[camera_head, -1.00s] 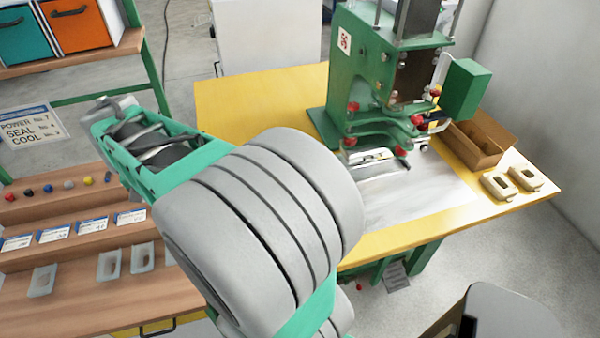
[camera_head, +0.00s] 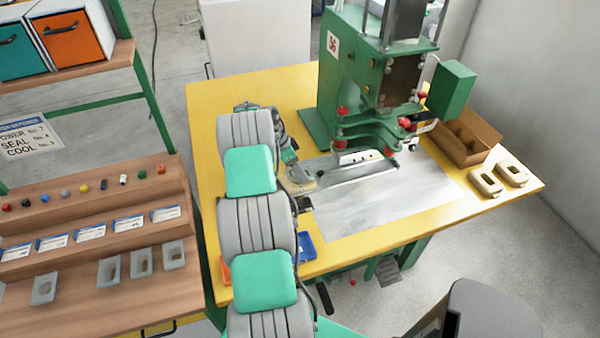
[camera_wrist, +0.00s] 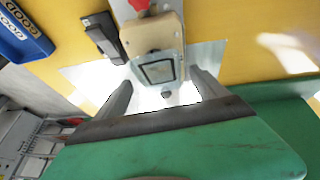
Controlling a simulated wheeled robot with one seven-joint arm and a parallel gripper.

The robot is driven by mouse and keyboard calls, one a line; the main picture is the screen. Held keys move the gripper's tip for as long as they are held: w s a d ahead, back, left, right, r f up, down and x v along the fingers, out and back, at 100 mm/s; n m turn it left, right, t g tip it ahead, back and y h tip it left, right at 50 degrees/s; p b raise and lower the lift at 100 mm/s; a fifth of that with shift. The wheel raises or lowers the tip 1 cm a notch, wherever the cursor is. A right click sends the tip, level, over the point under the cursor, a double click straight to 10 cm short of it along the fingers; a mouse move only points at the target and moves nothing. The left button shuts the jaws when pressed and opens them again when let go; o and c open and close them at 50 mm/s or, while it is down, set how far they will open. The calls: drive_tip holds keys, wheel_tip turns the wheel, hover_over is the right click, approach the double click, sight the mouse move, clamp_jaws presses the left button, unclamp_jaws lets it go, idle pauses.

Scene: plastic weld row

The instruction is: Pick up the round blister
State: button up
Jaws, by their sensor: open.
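Several translucent grey blisters stand in a row on the lower ledge of the wooden rack, one of them here (camera_head: 141,261). Their outlines are too small to tell which is round. My gripper (camera_head: 290,165) is over the yellow table at the left end of the press slide, far from that row and partly hidden by my arm. In the wrist view my gripper (camera_wrist: 161,84) is open, its two fingers apart. A beige nest (camera_wrist: 152,35) with a dark-rimmed, rounded rectangular window lies just ahead of and between the fingers.
The green press (camera_head: 345,85) stands on the yellow table (camera_head: 225,95), with a metal plate (camera_head: 400,195) before it. Two beige nests (camera_head: 486,182) and a cardboard box (camera_head: 465,138) are at right. A blue GOOD bin (camera_wrist: 22,35) and black switch box (camera_wrist: 104,38) are near my gripper.

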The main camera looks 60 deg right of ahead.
drive_tip(key=shift+x, duration=0.85)
drive_tip(key=c, duration=1.4)
drive_tip(key=shift+r, duration=0.1)
drive_tip(key=shift+r+b, duration=0.3)
drive_tip(key=shift+b, duration=0.1)
drive_tip(key=s+a+r+b, duration=0.1)
drive_tip(key=s+a+r, duration=0.2)
drive_tip(key=a+r, duration=0.3)
drive_tip(key=s+a+r+b, duration=0.1)
drive_tip(key=s+a+r, duration=0.3)
drive_tip(key=r, duration=0.7)
drive_tip(key=shift+a, duration=1.05)
drive_tip(key=shift+r, duration=0.1)
